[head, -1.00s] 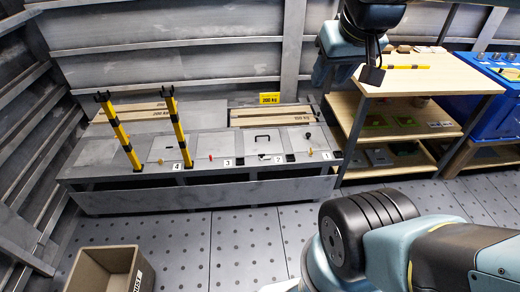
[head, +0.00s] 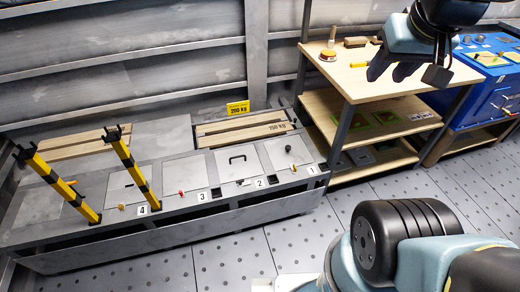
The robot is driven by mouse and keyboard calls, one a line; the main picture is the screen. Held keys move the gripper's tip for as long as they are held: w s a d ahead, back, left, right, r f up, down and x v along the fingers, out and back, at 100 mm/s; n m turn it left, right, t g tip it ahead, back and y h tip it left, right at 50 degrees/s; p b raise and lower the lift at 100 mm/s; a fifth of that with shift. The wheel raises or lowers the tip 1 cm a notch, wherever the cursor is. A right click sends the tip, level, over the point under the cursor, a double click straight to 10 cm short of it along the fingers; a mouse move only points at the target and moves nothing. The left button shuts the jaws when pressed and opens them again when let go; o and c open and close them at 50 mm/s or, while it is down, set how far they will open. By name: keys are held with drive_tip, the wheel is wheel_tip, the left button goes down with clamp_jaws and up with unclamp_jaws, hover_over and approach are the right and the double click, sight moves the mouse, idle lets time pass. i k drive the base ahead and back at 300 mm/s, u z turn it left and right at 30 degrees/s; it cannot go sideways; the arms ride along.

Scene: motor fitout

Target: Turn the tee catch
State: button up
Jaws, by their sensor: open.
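A long grey metal bench (head: 160,222) runs along the wall, with several flat hatches numbered 1 to 4 on its top. My gripper (head: 386,73) is at the upper right, in front of the wooden shelf unit, well apart from the catches. It looks open and empty.
Two yellow-black posts (head: 131,165) stand up from the bench's left part. A black handle (head: 237,159) and black knob (head: 288,149) rise from the right hatches. The wooden shelf unit (head: 345,80) and a blue cabinet (head: 490,95) stand right. Floor (head: 230,260) before the bench is clear.

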sight(240, 183)
drive_tip(key=z, duration=0.1)
drive_tip(key=i, duration=0.9)
drive_tip(key=u, duration=0.5)
